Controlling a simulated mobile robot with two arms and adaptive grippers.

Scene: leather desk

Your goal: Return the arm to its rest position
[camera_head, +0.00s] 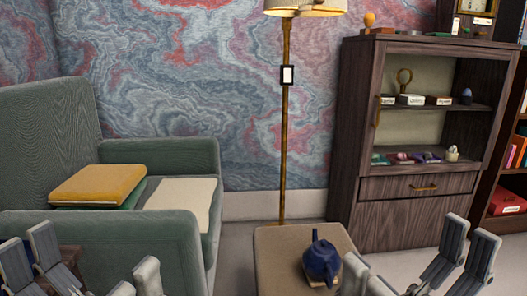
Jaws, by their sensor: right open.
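My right gripper (413,274) is at the bottom right, its fingers spread wide with nothing between them. Its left fingers overlap the right end of the tan leather desk (275,240) in the picture, just right of a dark blue teapot (320,262). I cannot tell whether they touch the teapot. My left gripper (88,272) is at the bottom left, its fingers also well apart and empty, in front of the green armchair. The lower parts of both grippers are cut off by the frame edge.
The teapot stands on a small tan coaster (313,279). A green armchair (160,240) with a yellow cushion (98,184) fills the left. A floor lamp (284,130) stands behind the desk. A dark wood cabinet (388,215) is at the right. The desk's left part is clear.

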